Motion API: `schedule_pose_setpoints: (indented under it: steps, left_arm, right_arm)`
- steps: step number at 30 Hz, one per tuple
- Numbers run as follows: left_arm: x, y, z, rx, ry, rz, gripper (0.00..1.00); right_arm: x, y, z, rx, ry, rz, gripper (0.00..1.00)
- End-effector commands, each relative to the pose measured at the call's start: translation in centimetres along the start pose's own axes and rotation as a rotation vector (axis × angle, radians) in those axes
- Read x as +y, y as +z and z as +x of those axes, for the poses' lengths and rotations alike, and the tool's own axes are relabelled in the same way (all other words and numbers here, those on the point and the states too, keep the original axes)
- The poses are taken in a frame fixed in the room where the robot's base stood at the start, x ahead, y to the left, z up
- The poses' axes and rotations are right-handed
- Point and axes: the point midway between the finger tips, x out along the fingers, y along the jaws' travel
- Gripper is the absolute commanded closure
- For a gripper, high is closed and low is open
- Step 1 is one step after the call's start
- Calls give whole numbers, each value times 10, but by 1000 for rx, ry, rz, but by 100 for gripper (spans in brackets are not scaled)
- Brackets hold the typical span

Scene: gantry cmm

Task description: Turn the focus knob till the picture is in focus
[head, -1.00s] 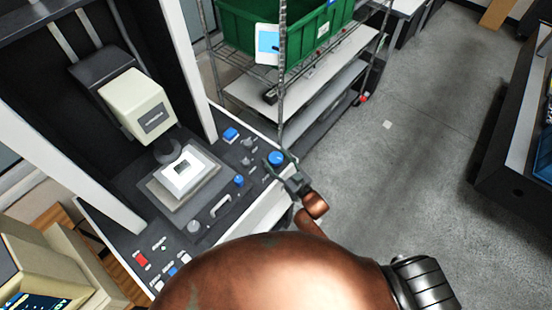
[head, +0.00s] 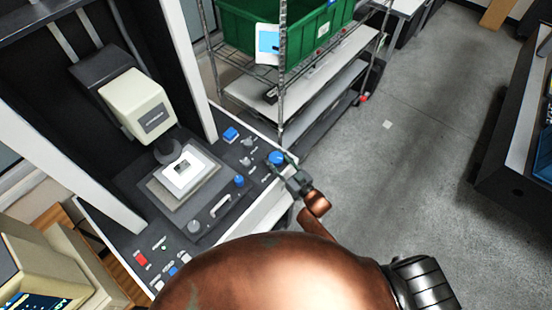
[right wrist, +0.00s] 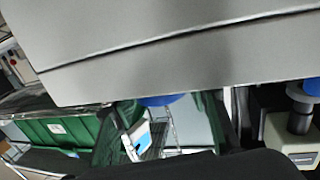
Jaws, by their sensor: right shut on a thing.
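The large blue knob (head: 277,158), which I take to be the focus knob, is at the right edge of the machine's dark control panel in the head view. My right gripper (head: 281,166) reaches it from the lower right and is shut on it, with its fingers at the knob's sides. In the right wrist view a blue round part (right wrist: 160,100), likely this knob, shows below a grey surface. The monitor (head: 32,300) is cut off at the lower left, and I cannot tell whether its picture is sharp. My left gripper is not in view.
The panel holds a smaller blue knob (head: 239,181), a grey knob (head: 194,227), a handle (head: 220,205) and a red button (head: 141,259). A cream measuring head (head: 138,103) stands over a white block (head: 184,173). A wire rack with a green bin (head: 262,38) is behind.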

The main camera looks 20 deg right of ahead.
Motion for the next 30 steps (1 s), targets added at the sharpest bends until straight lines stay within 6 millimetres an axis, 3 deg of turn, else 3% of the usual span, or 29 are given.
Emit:
schedule_pose_setpoints:
  steps: [11,30]
  left_arm:
    - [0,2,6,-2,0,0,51]
    - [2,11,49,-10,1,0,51]
  right_arm:
    - [3,1,0,-2,-219,-10,83]
    - [3,1,1,-1,-564,-3,83]
